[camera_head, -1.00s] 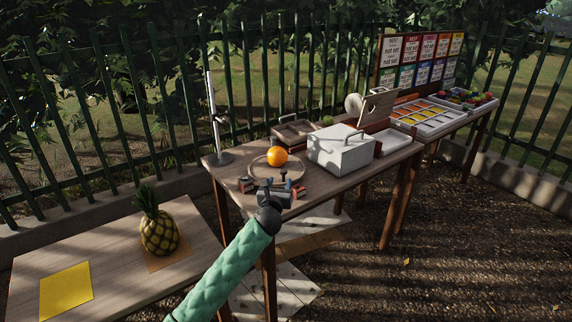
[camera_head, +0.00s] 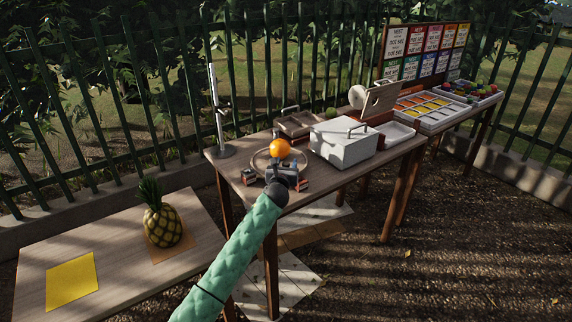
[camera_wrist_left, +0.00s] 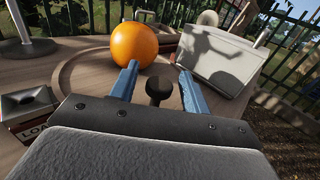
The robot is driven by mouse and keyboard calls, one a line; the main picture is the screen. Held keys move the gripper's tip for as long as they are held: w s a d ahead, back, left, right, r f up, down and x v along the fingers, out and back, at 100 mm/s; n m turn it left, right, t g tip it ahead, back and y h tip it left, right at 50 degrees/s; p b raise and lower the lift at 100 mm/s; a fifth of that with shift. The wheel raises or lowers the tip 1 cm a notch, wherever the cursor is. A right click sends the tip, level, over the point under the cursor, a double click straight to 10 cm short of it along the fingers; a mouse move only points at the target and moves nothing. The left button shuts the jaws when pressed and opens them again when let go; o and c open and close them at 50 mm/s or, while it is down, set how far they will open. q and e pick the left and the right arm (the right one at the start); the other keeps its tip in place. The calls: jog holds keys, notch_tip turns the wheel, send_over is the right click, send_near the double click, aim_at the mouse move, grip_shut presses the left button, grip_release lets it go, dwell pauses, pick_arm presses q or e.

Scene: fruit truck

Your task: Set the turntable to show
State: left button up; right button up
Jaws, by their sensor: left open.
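The turntable (camera_head: 258,165) is a round wooden disc set on the table, with an orange (camera_head: 280,148) on or just above it. In the left wrist view the turntable's rim (camera_wrist_left: 72,72) curves around the orange (camera_wrist_left: 134,45). A dark round knob (camera_wrist_left: 158,90) stands between the fingers of my left gripper (camera_wrist_left: 158,72), which is open. In the head view my left gripper (camera_head: 280,166) is at the turntable's near edge, in front of the orange, and hides part of the disc. My right gripper is not in view.
A white box with a handle (camera_head: 343,145) stands right of the turntable. A metal stand (camera_head: 219,125) rises at the left. A small labelled block (camera_wrist_left: 27,108) lies left of my gripper. A pineapple (camera_head: 162,226) and yellow square (camera_head: 72,283) are on the lower table.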

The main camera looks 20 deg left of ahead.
pick_arm(q)
grip_shut()
